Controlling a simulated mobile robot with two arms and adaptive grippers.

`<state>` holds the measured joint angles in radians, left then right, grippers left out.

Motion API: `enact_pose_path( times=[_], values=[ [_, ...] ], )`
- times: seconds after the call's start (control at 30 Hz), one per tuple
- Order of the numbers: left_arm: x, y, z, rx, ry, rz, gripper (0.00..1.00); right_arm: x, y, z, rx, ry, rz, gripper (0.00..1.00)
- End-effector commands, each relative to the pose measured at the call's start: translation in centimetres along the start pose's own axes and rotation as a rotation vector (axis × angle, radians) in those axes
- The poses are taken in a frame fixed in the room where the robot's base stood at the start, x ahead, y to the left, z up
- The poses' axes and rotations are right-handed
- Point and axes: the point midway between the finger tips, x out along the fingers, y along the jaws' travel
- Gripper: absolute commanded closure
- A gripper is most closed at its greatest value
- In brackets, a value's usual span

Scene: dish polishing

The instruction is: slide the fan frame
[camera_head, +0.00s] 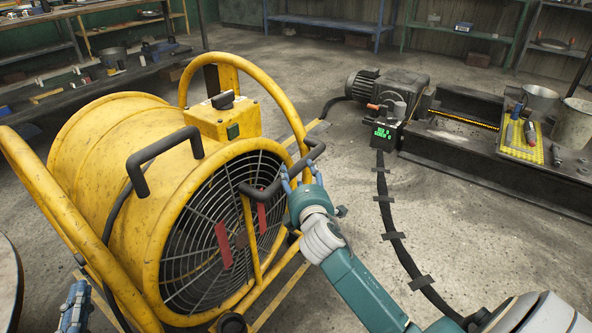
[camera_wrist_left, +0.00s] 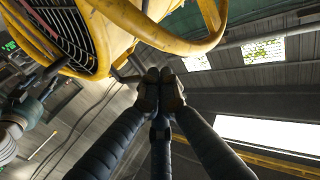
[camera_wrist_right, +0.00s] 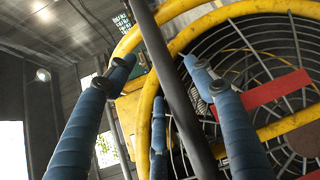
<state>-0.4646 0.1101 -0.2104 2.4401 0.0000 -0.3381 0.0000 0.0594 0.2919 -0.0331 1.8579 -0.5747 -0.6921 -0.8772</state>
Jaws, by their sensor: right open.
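The yellow fan frame (camera_head: 60,205) is a tubular frame around a large drum fan (camera_head: 110,130) with a round wire grille, on the left of the head view. A dark bar handle (camera_head: 275,187) sticks out in front of the grille. My right gripper (camera_head: 298,175) is at this handle, fingers open; in the right wrist view (camera_wrist_right: 160,66) the dark bar (camera_wrist_right: 175,90) passes between the fingers, and contact cannot be told. My left gripper (camera_head: 75,300) is low at the left, beside the frame. In the left wrist view its fingertips (camera_wrist_left: 160,82) are together, with nothing visible between them.
A motor unit (camera_head: 395,85) with a green display stands on a dark metal rail bench at the right. A black cable (camera_head: 385,200) runs along the floor. A workbench (camera_head: 100,85) stands behind the fan. Concrete floor (camera_head: 330,150) is open between fan and bench.

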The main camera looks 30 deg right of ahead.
Motion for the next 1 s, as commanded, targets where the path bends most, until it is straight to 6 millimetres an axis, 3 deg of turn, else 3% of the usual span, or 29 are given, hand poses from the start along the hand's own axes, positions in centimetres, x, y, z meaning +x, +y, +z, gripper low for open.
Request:
enact_pose_path(
  times=[0.2,0.4,0.8,0.83,1.0],
  values=[
    [-0.1,0.5,-4.3,-0.005,0.199,0.011,1.00,2.9,-0.1,0.0,-0.001,0.000,0.002,0.46],
    [-0.7,0.8,-7.0,-0.009,0.318,0.017,1.00,4.4,-0.1,0.0,0.000,0.001,0.000,0.46],
    [-1.0,0.9,-8.0,-0.011,0.359,0.019,1.00,4.9,0.0,0.0,0.000,0.001,0.000,0.46],
    [-1.0,0.9,-8.0,-0.011,0.359,0.019,1.00,4.9,0.0,0.0,0.000,0.001,0.000,0.48],
    [-1.0,0.9,-7.9,-0.010,0.358,0.019,1.00,4.9,0.0,0.0,0.000,0.001,0.000,0.82]
  ],
)
